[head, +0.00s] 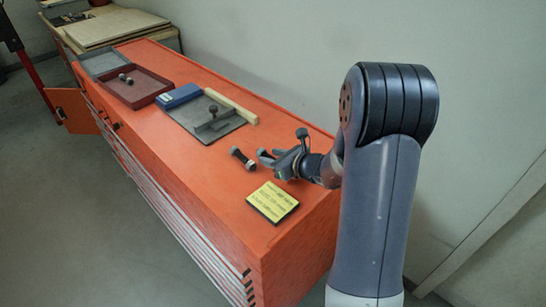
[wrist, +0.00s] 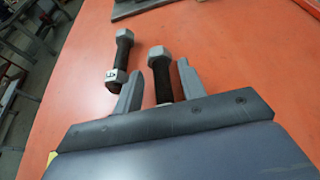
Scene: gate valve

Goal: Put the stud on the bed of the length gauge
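Two dark studs with grey hex nuts lie on the orange cabinet top in the wrist view. One stud (wrist: 161,76) lies between my gripper's (wrist: 160,86) two fingers, with a narrow gap on each side. The other stud (wrist: 122,62), with a white numbered tag at its near end, lies just left of the left finger. In the head view a stud (head: 243,158) lies left of my gripper (head: 281,150), which is low over the cabinet top. The stud between the fingers is hard to make out there.
The orange cabinet top (head: 180,135) also carries a blue box (head: 179,96), a pale strip (head: 232,106), a dark red tray (head: 136,90) with a small part inside, and a yellow card (head: 272,201) near the front. A wall is at the right.

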